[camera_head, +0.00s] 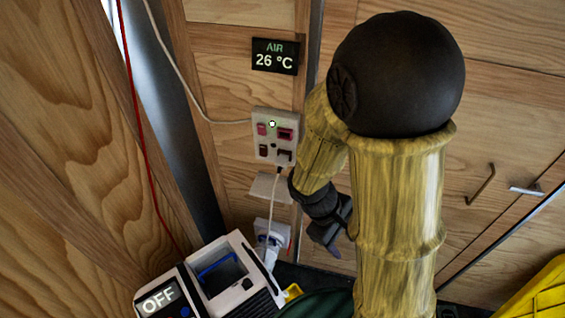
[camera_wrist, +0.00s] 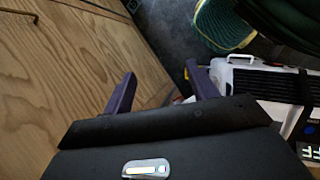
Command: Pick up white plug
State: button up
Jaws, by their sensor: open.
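A white plug (camera_head: 271,252) is low on the wooden wall in the head view, at a white socket with a white cable running up from it. The plug is small, and I cannot tell exactly how it sits in the socket. My gripper (camera_head: 328,240) is to the right of the plug, apart from it, and partly hidden by my arm. In the wrist view my gripper (camera_wrist: 160,72) has its two purple fingers spread with nothing held between them. A small pale patch shows behind the right finger there; I cannot tell whether it is the plug.
A switch panel (camera_head: 275,136) with red and dark switches is above the plug, below a display (camera_head: 275,56) reading 26 °C. A white-and-black device (camera_head: 232,276) stands close in front, left of the plug. A yellow object (camera_head: 538,295) is at lower right.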

jog(key=w+a+f+n+t+h+b, duration=0.1)
jog(key=w+a+n+t+h, duration=0.2)
jog(key=w+n+t+h, duration=0.65)
jog(key=w+a+f+n+t+y, duration=0.2)
jog(key=a+n+t+y, duration=0.5)
jog(key=a+n, duration=0.6)
jog(key=a+y, duration=0.2)
jog(key=shift+w+n+y+b, duration=0.15)
jog(key=shift+n+y+b, duration=0.2)
jog(key=shift+a+f, duration=0.1)
jog(key=p, duration=0.3)
send_near(281, 166)
jog(key=x, duration=0.5)
jog(key=shift+w, duration=0.1)
